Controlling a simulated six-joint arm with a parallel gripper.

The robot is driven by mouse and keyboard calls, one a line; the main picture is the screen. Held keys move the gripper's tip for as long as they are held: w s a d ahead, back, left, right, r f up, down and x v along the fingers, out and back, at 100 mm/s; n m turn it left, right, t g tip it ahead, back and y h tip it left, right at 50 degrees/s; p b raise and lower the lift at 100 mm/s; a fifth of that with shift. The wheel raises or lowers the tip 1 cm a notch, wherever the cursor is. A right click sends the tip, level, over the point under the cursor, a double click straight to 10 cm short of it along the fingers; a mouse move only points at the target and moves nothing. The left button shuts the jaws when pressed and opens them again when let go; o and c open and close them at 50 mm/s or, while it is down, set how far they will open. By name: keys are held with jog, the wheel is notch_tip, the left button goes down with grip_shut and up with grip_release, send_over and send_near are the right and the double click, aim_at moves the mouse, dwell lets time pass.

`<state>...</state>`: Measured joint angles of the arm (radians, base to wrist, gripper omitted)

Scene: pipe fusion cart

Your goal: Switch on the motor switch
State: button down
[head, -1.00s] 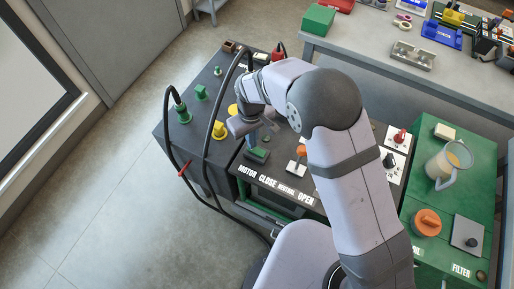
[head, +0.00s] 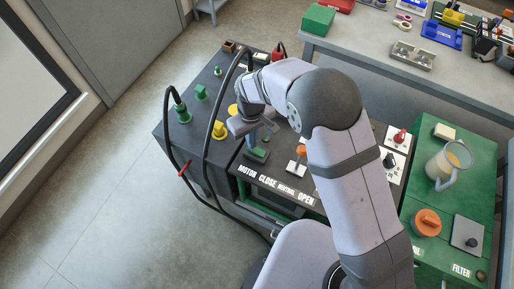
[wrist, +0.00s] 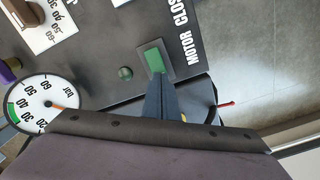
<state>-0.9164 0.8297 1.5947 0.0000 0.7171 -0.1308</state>
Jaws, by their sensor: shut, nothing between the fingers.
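The motor switch is a green rocker on a grey plate beside the MOTOR label. In the head view the motor switch (head: 258,155) is on the dark panel's left part, just below my gripper. In the wrist view the motor switch (wrist: 155,58) is in the upper middle, at the finger ends. My gripper (head: 252,143) is shut and empty and points down at the switch. Its closed fingers (wrist: 158,78) reach the lower edge of the green rocker in the wrist view. I cannot tell whether they touch it or are just above it.
A round green button or lamp (wrist: 125,73) and a pressure gauge (wrist: 42,103) are near the switch. An orange-topped lever (head: 299,151) stands to its right. Black hoses (head: 212,125) loop on the left. A clear jug (head: 450,162) stands on the green unit.

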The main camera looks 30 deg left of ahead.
jog(key=shift+f+b, duration=0.55)
jog(key=shift+f, duration=0.25)
dwell(0.7)
jog(key=shift+r, duration=0.1)
notch_tip(320, 180, up, 7)
jog(key=p, duration=0.5)
dwell(0.4)
dwell(0.4)
jog(key=s+d+m+g+h, duration=0.1)
jog(key=s+d, duration=0.4)
jog(key=d, duration=0.3)
jog(key=s+d+m+g+h, duration=0.1)
jog(key=s+d+h, duration=0.1)
jog(key=s+d, duration=0.5)
jog(key=w+d+r+m+y, duration=0.1)
jog(key=d+r+m, duration=0.2)
jog(key=d, duration=0.4)
jog(key=w+d+r+m+t+y, duration=0.1)
jog(key=w+d+r+m, duration=0.1)
jog(key=d, duration=0.6)
jog(key=w+d+r+m+t+y, duration=0.1)
jog(key=w+d+r+m, duration=0.1)
jog(key=d+r+m, duration=0.3)
jog(key=shift+w+d+r, duration=0.25)
jog(key=shift+d+r, duration=0.25)
jog(key=shift+d, duration=0.65)
